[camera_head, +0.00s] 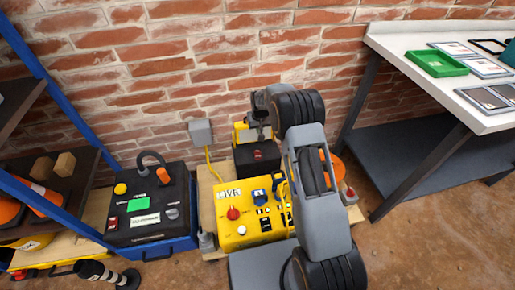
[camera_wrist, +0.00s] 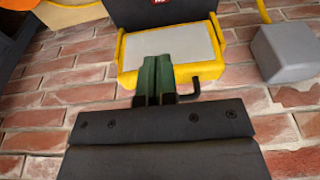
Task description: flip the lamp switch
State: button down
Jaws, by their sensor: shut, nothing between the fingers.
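A yellow-framed lamp (camera_head: 239,133) with a pale grey face stands by the brick wall, partly hidden behind my arm. It shows larger in the wrist view (camera_wrist: 170,47). A black box (camera_head: 257,158) with a small red part (camera_head: 258,154) sits just below it. That red part also shows at the wrist view's top edge (camera_wrist: 161,2); I cannot tell for sure whether it is the lamp switch. My gripper (camera_wrist: 157,65) is shut and empty, its green-grey fingers overlapping the lamp's yellow edge in the wrist view. I cannot tell whether they touch it.
A yellow control box marked LIVE (camera_head: 228,193) stands in front, with knobs and sockets. A black-topped case (camera_head: 150,230) is at left, beside a blue-framed shelf (camera_head: 62,95). A grey wall box (camera_head: 200,132) has a yellow cable. A workbench (camera_head: 385,42) stands at right.

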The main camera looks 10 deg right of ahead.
aim_at(257, 150)
jog(key=f, duration=0.1)
jog(key=w+f, duration=0.1)
jog(key=shift+w+f, duration=0.1)
jog(key=shift+f, duration=0.3)
jog(key=w+f+b, duration=0.1)
jog(key=f+b, duration=0.1)
jog(key=f, duration=0.2)
jog(key=f+b, duration=0.2)
jog(key=f, duration=0.3)
jog(key=w+f+b, duration=0.1)
jog(key=f, duration=0.3)
jog(key=shift+w+f+b, duration=0.3)
jog(key=shift+f+b, duration=0.05)
jog(key=shift+b, duration=0.05)
